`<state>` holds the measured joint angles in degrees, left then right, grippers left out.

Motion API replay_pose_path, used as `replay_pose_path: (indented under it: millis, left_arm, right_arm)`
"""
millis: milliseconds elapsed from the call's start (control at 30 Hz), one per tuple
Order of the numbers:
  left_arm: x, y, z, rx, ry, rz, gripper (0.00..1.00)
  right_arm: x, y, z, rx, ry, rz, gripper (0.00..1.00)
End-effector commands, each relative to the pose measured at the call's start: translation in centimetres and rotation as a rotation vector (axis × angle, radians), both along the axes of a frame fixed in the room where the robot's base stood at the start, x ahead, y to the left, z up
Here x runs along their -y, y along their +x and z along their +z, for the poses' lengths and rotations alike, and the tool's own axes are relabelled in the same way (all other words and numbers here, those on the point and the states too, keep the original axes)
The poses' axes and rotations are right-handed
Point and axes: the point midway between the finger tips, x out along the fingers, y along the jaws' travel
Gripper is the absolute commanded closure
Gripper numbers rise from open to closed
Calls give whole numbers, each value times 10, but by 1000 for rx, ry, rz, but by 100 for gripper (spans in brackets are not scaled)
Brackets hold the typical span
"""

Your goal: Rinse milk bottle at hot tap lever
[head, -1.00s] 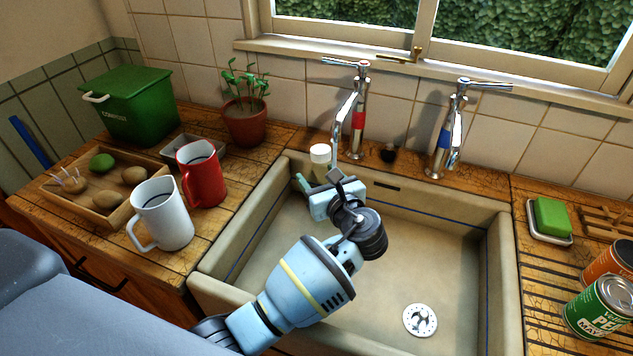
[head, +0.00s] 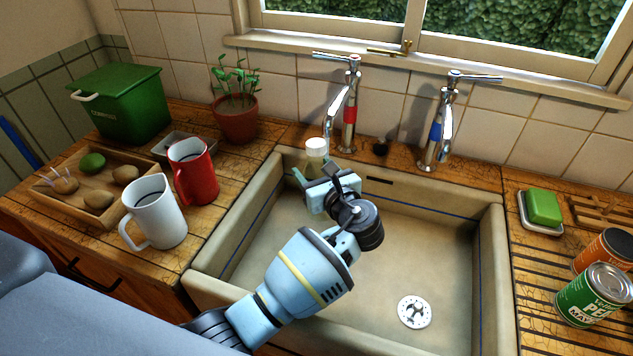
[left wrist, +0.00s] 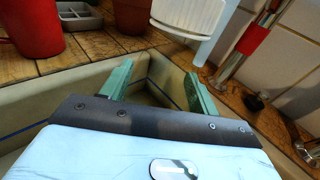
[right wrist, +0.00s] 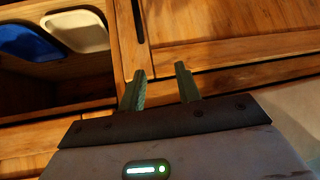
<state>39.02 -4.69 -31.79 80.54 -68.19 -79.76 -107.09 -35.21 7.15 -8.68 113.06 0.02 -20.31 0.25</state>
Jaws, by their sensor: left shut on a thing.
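The milk bottle's white cap (head: 316,147) shows above my left gripper (head: 314,176), at the sink's back left corner. My left gripper is shut on the bottle, whose body is largely hidden or clear. In the left wrist view the ribbed white cap (left wrist: 188,12) is above and between the green fingers (left wrist: 160,80). The hot tap (head: 349,115), with a red band, stands just right of the bottle; its spout end is close beside the cap. Its lever (head: 335,57) points left. No water is visible. My right gripper (right wrist: 160,72) has its fingers apart, empty, before wooden cupboard fronts.
The sink (head: 489,260) has a drain (head: 414,312). The blue-banded tap (head: 438,130) stands to the right. White mug (head: 155,213), red mug (head: 194,171) and plant pot (head: 237,120) stand left. Soap (head: 543,207) and cans (head: 594,296) are on the right.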

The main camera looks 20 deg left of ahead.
Motion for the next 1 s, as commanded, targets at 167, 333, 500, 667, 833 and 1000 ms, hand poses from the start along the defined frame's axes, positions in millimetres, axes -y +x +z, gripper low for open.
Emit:
replay_pose_path:
  millis: [167, 333, 500, 667, 833, 1000]
  left_arm:
    - [6, 0, 3, 4, 1, -1, 70]
    - [8, 0, 2, 3, 0, -1, 70]
    - [8, 0, 1, 3, 0, 0, 70]
    - [7, 0, 2, 3, 0, 0, 70]
    - [4, 0, 3, 4, 1, 0, 70]
    - [0, 0, 3, 4, 1, 0, 70]
  right_arm:
    - [0, 4, 5, 11, 1, 0, 66]
    - [-1, 5, 5, 13, 2, -3, 66]
    - [-2, 5, 5, 12, 7, -8, 66]
    - [-3, 6, 7, 15, 9, -10, 66]
    - [-3, 9, 11, 26, 8, -10, 66]
    - [-3, 13, 16, 38, 8, -9, 66]
